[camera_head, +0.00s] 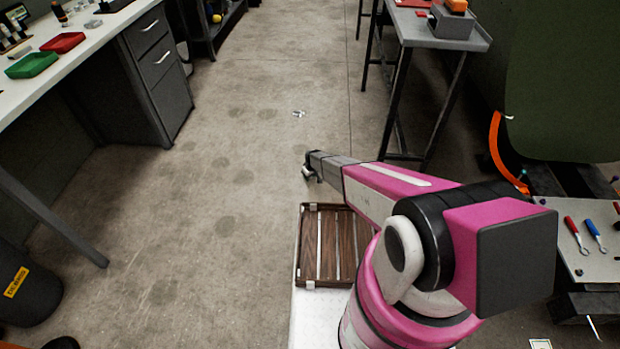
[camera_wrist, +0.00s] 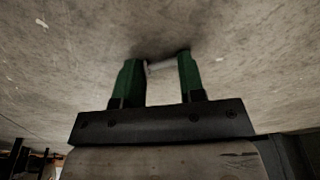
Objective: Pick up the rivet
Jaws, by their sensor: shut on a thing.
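My gripper (camera_wrist: 159,75) shows in the wrist view with its two green fingers pointing at the concrete floor. A small pale cylindrical piece, the rivet (camera_wrist: 161,66), lies crosswise between the fingertips, and the fingers are shut on it. A dark shadow lies on the floor just beyond the tips; the exact gap to the floor cannot be told. In the head view my arm reaches forward and down over the floor, and the fingers and rivet are too small or hidden to make out.
A slatted wooden tray (camera_head: 324,246) sits by my arm's base. A small shiny thing (camera_head: 299,114) lies on the floor ahead. A white workbench (camera_head: 60,70) with red and green trays stands left, a grey metal table (camera_head: 440,38) ahead right.

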